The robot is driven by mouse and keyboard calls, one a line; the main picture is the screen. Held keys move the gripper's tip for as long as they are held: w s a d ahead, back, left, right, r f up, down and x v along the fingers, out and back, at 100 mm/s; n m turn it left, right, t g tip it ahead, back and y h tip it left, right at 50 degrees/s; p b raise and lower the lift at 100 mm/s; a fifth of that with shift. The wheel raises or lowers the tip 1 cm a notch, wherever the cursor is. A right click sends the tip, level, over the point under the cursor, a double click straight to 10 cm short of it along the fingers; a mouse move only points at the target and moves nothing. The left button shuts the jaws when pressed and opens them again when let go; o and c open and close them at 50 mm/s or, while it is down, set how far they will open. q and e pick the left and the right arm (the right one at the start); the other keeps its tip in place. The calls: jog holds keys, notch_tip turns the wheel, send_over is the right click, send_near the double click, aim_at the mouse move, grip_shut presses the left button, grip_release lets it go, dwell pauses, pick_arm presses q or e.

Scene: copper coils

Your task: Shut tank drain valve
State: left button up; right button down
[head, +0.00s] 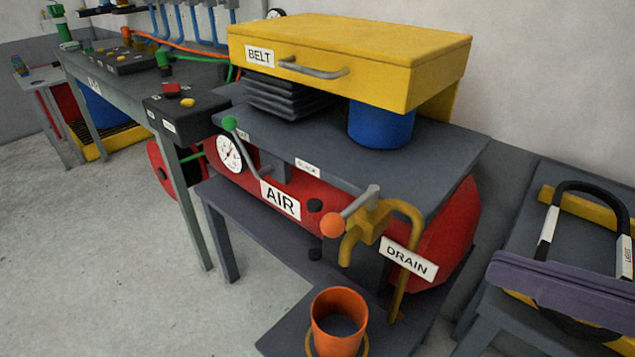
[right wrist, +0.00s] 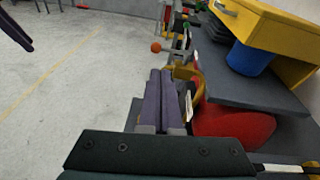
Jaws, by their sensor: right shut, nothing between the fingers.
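The red tank (head: 320,222) labelled AIR has a yellow drain valve (head: 370,222) at its right end, beside a DRAIN sign (head: 409,262). Its grey lever ends in an orange ball (head: 332,224) pointing left and down; I cannot tell if the valve is open. The spout curves down above an orange cup (head: 339,322). My right gripper (head: 497,270), with purple fingers, is shut and empty, right of the valve and apart from it. In the right wrist view its fingers (right wrist: 160,80) point towards the yellow pipe (right wrist: 184,75); the orange ball (right wrist: 156,47) shows beyond. Purple fingers of my left gripper (right wrist: 15,30) show at upper left.
A yellow BELT box (head: 350,60) and blue cylinder (head: 381,125) sit above the tank. A green-knobbed lever (head: 240,145) and gauge (head: 229,153) are at its left. A black handle (head: 582,188) stands at right. The floor (head: 120,240) at left is clear.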

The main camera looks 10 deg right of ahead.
aim_at(351, 213)
jog(key=shift+w+d+f+m+t, duration=0.35)
jog(key=shift+d+f+m, duration=0.15)
jog(key=shift+m, duration=0.2)
jog(key=shift+w+a, duration=0.1)
jog(key=shift+a, duration=0.05)
jog(key=x, duration=1.3)
jog(key=shift+w+a+f, duration=0.2)
jog(key=shift+w+a, duration=0.05)
